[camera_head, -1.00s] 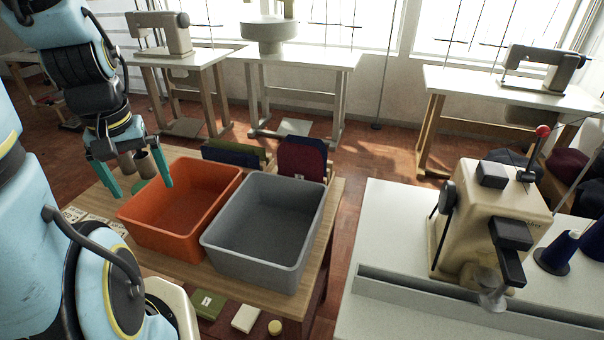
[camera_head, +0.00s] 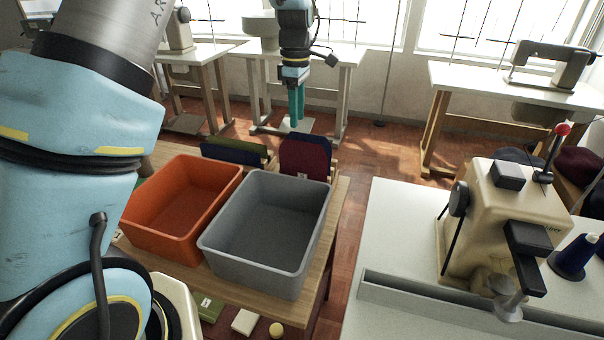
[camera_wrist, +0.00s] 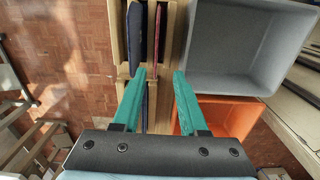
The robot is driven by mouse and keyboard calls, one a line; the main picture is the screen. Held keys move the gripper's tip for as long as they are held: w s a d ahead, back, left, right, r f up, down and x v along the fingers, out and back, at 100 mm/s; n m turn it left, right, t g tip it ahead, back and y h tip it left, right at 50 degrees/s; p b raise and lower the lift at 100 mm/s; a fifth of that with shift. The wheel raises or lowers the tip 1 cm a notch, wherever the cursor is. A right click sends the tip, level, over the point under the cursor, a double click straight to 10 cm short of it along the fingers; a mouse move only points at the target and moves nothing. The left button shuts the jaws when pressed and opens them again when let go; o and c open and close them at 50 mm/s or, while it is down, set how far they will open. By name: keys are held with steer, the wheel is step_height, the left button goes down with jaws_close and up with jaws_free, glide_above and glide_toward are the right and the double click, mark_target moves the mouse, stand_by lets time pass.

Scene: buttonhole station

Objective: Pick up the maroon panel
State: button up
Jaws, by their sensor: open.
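The maroon panel (camera_head: 303,156) stands upright at the far edge of the wooden table, just behind the grey bin, with a blue panel close behind it. In the wrist view, the maroon panel (camera_wrist: 157,40) shows as a thin edge in a wooden rack, beside the blue panel (camera_wrist: 135,38). My gripper (camera_head: 296,106) points down above and a little behind the maroon panel in the head view. In the wrist view my gripper (camera_wrist: 160,74) has its green fingers apart with nothing held. The maroon panel lies ahead of the fingertips, roughly in line with the gap.
The grey bin (camera_head: 212,240) and the orange bin (camera_head: 133,222) stand in front of the rack. A green panel (camera_head: 235,148) with a dark blue one stands left of the maroon panel. A white table (camera_head: 400,225) with a cream machine (camera_head: 505,225) is at right.

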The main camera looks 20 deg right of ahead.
steer(key=shift+s+d+f, duration=0.1)
steer(key=shift+d+f, duration=0.15)
steer(key=shift+d, duration=0.25)
steer(key=p, duration=0.2)
glide_above(303, 149)
steer(key=f, duration=0.5)
steer(key=shift+w+a, duration=0.1)
steer(key=shift+w, duration=0.1)
steer(key=shift+f+p, duration=1.15)
steer(key=shift+f, duration=1.5)
steer(key=shift+c, duration=0.3)
jaws_close()
